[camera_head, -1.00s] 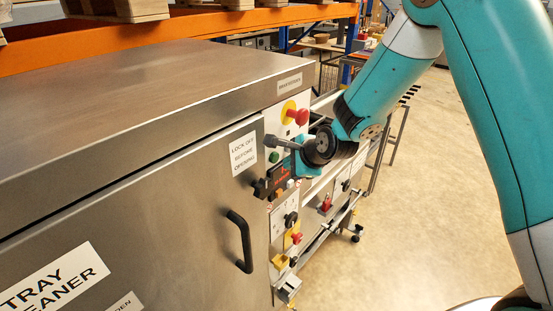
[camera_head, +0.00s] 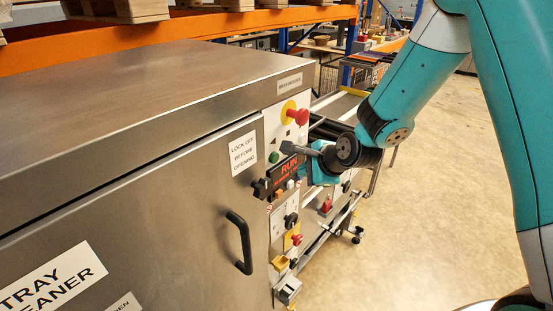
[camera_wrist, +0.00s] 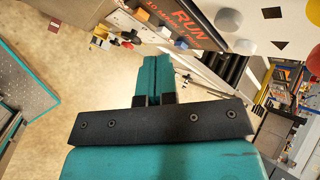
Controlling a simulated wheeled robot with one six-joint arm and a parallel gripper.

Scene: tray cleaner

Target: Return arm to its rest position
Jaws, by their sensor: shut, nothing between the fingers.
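The fingers look apart from the panel, though the exact gap is hard to judge. The red-lettered display (camera_head: 289,169) reads RUN; it also shows at the top of the wrist view (camera_wrist: 187,25). A green button (camera_head: 274,157) sits left of the fingertips.
A red emergency stop (camera_head: 300,117) on a yellow disc is above the gripper. A black door handle (camera_head: 241,242) and red switch (camera_head: 296,239) are lower. A roller conveyor (camera_head: 330,130) runs behind my wrist. The floor (camera_head: 440,200) to the right is clear.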

